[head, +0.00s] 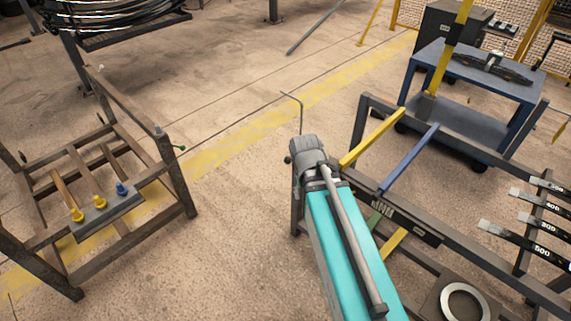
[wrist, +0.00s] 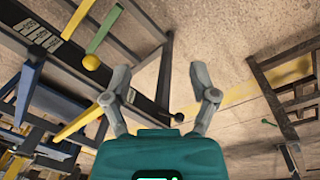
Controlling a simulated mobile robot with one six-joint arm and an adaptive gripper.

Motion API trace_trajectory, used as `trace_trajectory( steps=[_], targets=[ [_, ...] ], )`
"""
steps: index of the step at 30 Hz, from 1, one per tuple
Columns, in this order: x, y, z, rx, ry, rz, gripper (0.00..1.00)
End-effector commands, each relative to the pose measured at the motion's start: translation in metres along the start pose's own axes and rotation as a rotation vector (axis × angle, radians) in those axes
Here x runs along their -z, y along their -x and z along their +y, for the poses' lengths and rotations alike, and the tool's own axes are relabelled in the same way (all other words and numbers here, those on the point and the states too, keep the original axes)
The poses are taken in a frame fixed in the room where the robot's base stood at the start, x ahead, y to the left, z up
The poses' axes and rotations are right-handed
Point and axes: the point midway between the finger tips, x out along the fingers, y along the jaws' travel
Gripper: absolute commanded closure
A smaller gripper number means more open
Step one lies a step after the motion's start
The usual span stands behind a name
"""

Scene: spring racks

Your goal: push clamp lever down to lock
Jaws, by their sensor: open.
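My gripper (wrist: 159,76) shows in the wrist view with its two grey fingers spread wide and nothing between them. Several coloured levers sit on the right-hand rack (head: 480,255): a yellow one (head: 372,138), a blue one (head: 408,160) and a green one (head: 378,215). In the wrist view, a green lever (wrist: 103,30) and a yellow lever with a ball end (wrist: 78,18) are at upper left, apart from the fingers. A longer yellow bar (wrist: 78,125) passes behind the left finger. I cannot tell which lever is the clamp lever. My teal arm hides part of the rack.
A left-hand rack (head: 160,135) carries several knobbed levers, one blue-tipped (head: 122,188). A blue table (head: 470,72) stands at the back right beside a yellow post (head: 440,75). Floor between the racks is open, with a yellow stripe (head: 260,125).

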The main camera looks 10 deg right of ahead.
Motion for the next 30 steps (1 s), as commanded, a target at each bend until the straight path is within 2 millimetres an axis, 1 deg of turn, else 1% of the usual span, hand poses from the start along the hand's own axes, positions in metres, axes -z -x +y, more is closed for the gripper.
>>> trace_trajectory(
  steps=[1, 5, 9, 12, 20, 26, 30],
  targets=[
    [0.008, -0.015, -0.002, -0.031, -0.021, 0.003, 0.24],
    [0.025, -0.036, -0.003, -0.133, -0.1, 0.023, 0.24],
    [0.047, -0.057, -0.005, -0.258, -0.202, 0.069, 0.24],
    [0.063, -0.07, -0.008, -0.345, -0.275, 0.116, 0.24],
    [0.104, -0.095, -0.022, -0.546, -0.462, 0.288, 0.24],
    [0.134, -0.107, -0.042, -0.668, -0.6, 0.468, 0.24],
    [0.155, -0.113, -0.06, -0.732, -0.691, 0.616, 0.24]
  ],
)
